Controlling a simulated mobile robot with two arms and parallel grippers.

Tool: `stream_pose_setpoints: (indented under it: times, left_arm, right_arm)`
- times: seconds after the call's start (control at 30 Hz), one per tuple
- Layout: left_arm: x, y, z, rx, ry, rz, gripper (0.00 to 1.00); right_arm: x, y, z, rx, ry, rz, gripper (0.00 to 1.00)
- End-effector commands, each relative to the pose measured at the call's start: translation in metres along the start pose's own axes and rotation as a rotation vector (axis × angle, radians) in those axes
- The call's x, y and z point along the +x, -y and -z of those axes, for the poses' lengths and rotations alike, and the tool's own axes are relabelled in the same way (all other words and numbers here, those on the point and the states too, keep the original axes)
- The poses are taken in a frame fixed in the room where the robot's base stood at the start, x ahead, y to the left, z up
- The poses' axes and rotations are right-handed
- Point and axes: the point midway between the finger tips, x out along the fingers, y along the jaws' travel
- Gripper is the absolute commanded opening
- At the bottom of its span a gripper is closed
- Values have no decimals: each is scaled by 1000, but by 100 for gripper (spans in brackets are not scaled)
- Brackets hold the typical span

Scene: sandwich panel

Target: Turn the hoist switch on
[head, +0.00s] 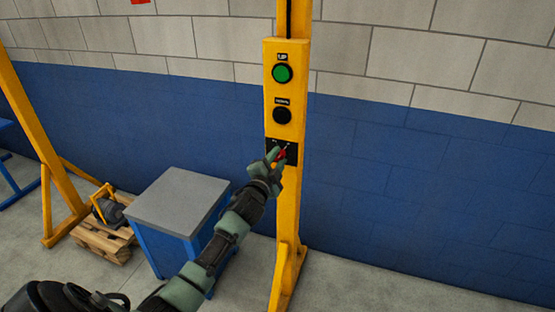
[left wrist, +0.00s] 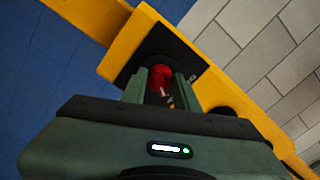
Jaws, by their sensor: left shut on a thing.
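The hoist switch is a red knob (head: 282,154) on a black plate (head: 292,147) low on the yellow control panel (head: 270,92). In the left wrist view the red knob (left wrist: 160,77) sits between the two fingers of my left gripper (left wrist: 157,85), which is shut on it. In the head view my left gripper (head: 273,160) reaches up to the plate from below left and hides part of the knob. The markings by the knob are too small to read. My right gripper is not in view.
Above the switch are a green UP button (head: 283,73) and a black button (head: 282,115). The panel is on a yellow post (head: 287,215). A blue cabinet (head: 180,205) with a grey top stands left of it. A wooden pallet (head: 105,243) lies further left. The right side is clear.

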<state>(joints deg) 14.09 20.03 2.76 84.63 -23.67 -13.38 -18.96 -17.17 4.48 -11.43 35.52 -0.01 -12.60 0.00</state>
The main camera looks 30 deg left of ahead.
Motion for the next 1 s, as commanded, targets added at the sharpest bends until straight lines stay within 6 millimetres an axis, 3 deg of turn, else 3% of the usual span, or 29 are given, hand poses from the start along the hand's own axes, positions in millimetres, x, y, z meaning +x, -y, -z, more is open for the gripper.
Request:
stream_pose_setpoints:
  times: [0.27,0.3,0.33,0.37,0.73,1.0]
  left_arm:
    - [0,-2,-1,4,2,-3,0]
    - [0,-2,-1,4,2,-3,41]
    - [0,-2,-1,3,2,-3,49]
    - [0,-2,-1,3,2,-3,52]
    - [-4,-1,-1,2,1,-1,52]
    - [-45,-4,-2,2,0,-2,52]
  right_arm:
    - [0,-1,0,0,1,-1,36]
    - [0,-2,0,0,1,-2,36]
    - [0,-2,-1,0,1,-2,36]
    - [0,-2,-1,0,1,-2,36]
    - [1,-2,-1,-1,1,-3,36]
    - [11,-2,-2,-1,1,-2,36]
